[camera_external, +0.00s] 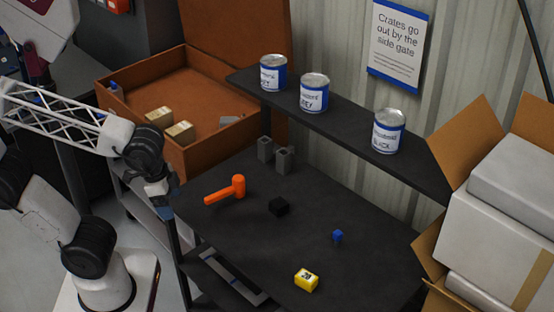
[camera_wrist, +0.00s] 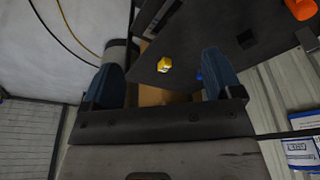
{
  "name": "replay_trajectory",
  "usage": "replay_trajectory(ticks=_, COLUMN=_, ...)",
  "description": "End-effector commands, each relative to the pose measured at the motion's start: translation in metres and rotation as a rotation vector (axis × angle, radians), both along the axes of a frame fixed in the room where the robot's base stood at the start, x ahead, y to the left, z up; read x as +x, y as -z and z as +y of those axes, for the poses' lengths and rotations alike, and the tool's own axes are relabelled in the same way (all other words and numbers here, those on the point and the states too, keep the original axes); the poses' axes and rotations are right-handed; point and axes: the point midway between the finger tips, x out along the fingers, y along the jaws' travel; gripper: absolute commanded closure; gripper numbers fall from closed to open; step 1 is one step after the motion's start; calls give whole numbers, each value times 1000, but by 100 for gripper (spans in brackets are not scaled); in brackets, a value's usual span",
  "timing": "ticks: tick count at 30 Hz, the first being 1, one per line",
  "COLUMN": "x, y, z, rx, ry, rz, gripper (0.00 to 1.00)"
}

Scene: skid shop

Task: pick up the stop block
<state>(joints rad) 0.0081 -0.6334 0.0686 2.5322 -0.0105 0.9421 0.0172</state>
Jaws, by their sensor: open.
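A small black block (camera_external: 279,206) lies on the dark tabletop, right of the orange mallet; it is dark on dark in the wrist view (camera_wrist: 246,39). A small blue cube (camera_external: 338,236) and a yellow block (camera_external: 307,280) with a dark mark lie nearer the front. No label shows which is the stop block. My gripper (camera_external: 164,208) is open and empty at the table's left edge, apart from all of these. In the wrist view, the yellow block (camera_wrist: 164,64) shows between the fingers but far beyond them. The right finger partly hides the blue cube (camera_wrist: 199,77).
The orange mallet (camera_external: 228,190) lies on the left of the table, with two grey blocks (camera_external: 274,153) behind it. A raised shelf (camera_external: 345,129) at the back holds three cans. An orange-brown case (camera_external: 204,57) stands back left and cardboard boxes (camera_external: 505,210) right.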

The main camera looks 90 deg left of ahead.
Motion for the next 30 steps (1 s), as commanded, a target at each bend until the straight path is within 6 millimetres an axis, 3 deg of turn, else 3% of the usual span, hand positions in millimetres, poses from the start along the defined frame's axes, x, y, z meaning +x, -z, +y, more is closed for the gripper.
replay_trajectory(ticks=17, x=4, y=4, z=9, rx=46, ry=21, rz=3, gripper=17)
replay_trajectory(ticks=23, x=17, y=13, z=36, rx=192, ry=94, rz=16, gripper=17)
replay_trajectory(ticks=30, x=43, y=29, z=84, rx=455, ry=258, rz=56, gripper=17)
